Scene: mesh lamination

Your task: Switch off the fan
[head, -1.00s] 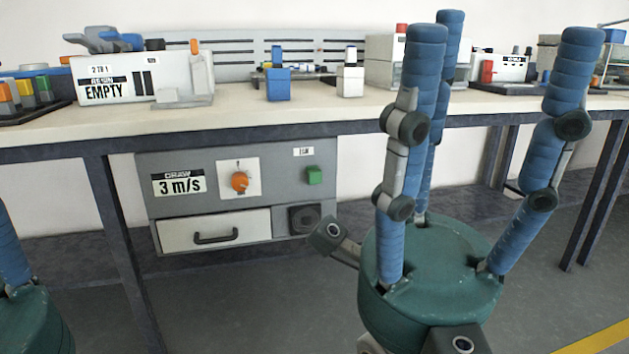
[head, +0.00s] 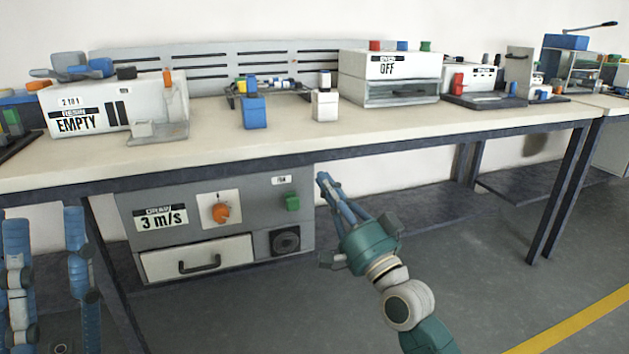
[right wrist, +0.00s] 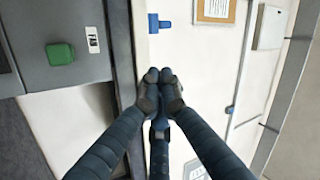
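The grey draw unit (head: 262,185) hangs under the bench. Its display (head: 161,217) reads "3 m/s". A green button (head: 292,201) sits at its upper right, below a small label (head: 281,180). The button also shows at the upper left of the right wrist view (right wrist: 60,53). My left gripper (head: 45,225) is open at the lower left.
An orange knob (head: 221,212) and a drawer (head: 196,258) are left of the button. The bench edge (head: 400,147) runs above my right gripper. A box (head: 388,68) reading "OFF" stands on the bench. Floor in front is clear.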

